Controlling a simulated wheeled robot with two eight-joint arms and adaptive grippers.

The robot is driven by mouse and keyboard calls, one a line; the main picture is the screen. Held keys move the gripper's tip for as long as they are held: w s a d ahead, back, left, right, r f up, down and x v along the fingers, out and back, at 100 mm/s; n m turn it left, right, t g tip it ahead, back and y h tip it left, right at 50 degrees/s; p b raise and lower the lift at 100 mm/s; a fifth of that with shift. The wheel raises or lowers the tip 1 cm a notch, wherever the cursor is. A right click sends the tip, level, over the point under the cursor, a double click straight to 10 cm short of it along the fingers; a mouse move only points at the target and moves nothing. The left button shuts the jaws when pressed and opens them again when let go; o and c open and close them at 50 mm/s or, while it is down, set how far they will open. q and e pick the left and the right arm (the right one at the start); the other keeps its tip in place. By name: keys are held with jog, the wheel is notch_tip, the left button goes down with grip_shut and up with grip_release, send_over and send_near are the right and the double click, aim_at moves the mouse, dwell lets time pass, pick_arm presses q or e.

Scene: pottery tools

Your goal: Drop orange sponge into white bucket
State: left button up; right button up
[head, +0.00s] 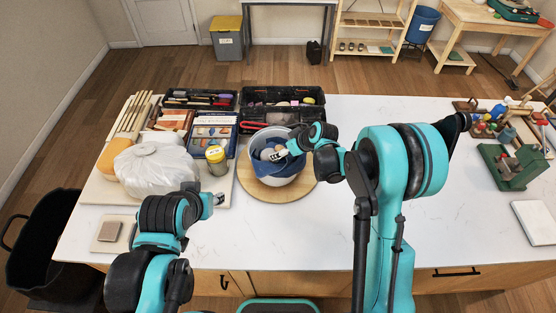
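The white bucket (250,160) stands on a round wooden board (247,188) near the middle of the table, with a blue inside or lining. My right gripper (272,154) reaches in from the right and is over or inside the bucket's mouth. Its fingers are small and partly hidden, and whether they hold anything is unclear. A rounded pale-orange block (106,160), which looks like the orange sponge, lies at the left beside a white plastic bag. My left gripper (219,199) is above the table left of the bucket, apart from it; its fingers are too small to read.
The plastic bag (155,170) lies on a board at left. Black tool trays (284,96) stand behind the bucket, with a yellow-lidded jar (215,160) to its left. A green tool (514,166) and small items are at far right. The front middle table is clear.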

jog(key=v, duration=1.2)
jog(key=s+d+f+m+t+h+b, duration=0.1)
jog(key=s+d+f+m+b, duration=0.3)
jog(key=s+f+b, duration=0.4)
jog(key=s+d+f+m+h+b, duration=0.4)
jog(key=s+d+f+b, duration=0.3)
jog(key=s+b, duration=0.8)
notch_tip(320, 180, down, 2)
jog(key=shift+m+t, duration=0.3)
jog(key=shift+t, duration=0.1)
jog(key=shift+d, duration=0.1)
